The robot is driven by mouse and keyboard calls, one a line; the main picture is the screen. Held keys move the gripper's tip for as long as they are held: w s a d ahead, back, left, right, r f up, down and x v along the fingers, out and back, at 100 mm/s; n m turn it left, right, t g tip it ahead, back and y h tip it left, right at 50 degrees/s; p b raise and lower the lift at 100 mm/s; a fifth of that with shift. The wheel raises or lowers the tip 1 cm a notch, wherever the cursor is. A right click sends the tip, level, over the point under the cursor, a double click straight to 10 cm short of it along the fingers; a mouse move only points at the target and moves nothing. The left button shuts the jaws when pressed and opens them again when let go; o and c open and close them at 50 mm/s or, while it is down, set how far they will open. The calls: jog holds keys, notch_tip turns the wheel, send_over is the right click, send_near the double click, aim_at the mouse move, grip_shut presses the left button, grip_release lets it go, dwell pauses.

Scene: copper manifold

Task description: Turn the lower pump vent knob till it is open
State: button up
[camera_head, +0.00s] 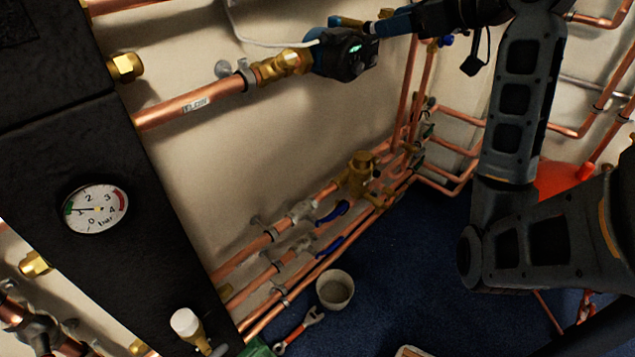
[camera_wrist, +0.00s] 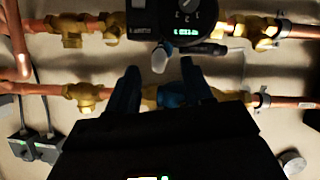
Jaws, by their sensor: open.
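The lower pump (camera_head: 345,58) is a dark round unit with a green lit display, set in a copper pipe with brass fittings. It appears at the top of the wrist view (camera_wrist: 188,14), which seems upside down. A small pale vent knob (camera_wrist: 160,57) sticks out from its edge. My gripper (camera_wrist: 160,67) has two blue fingers spread to either side of the knob, close to it. It is open; I cannot tell whether a finger touches the knob. In the head view, my gripper (camera_head: 350,22) is at the pump's upper edge, and the knob is not discernible.
A second pipe row with brass fittings (camera_wrist: 88,96) crosses behind my fingers. A dark cabinet with a pressure gauge (camera_head: 95,209) stands at the left. Copper pipes (camera_head: 290,232) run low along the wall. A pale cup (camera_head: 335,290) and a wrench (camera_head: 299,330) lie on the blue floor.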

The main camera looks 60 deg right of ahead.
jog(key=w+a+f+m+t+p, duration=0.1)
jog(key=w+a+f+m+p, duration=0.2)
jog(key=a, duration=0.4)
jog(key=w+a+f+m+t+p, duration=0.1)
jog(key=w+a+f, duration=0.2)
jog(key=a+f, duration=0.35)
jog(key=s+a+f+p, duration=0.1)
jog(key=s+a+f, duration=0.1)
jog(key=a, duration=0.4)
jog(key=s+a+f+m+g+p, duration=0.1)
jog(key=s+a+f+p, duration=0.1)
jog(key=a, duration=0.5)
jog(key=shift+s+f, duration=0.6)
jog(key=shift+f, duration=0.35)
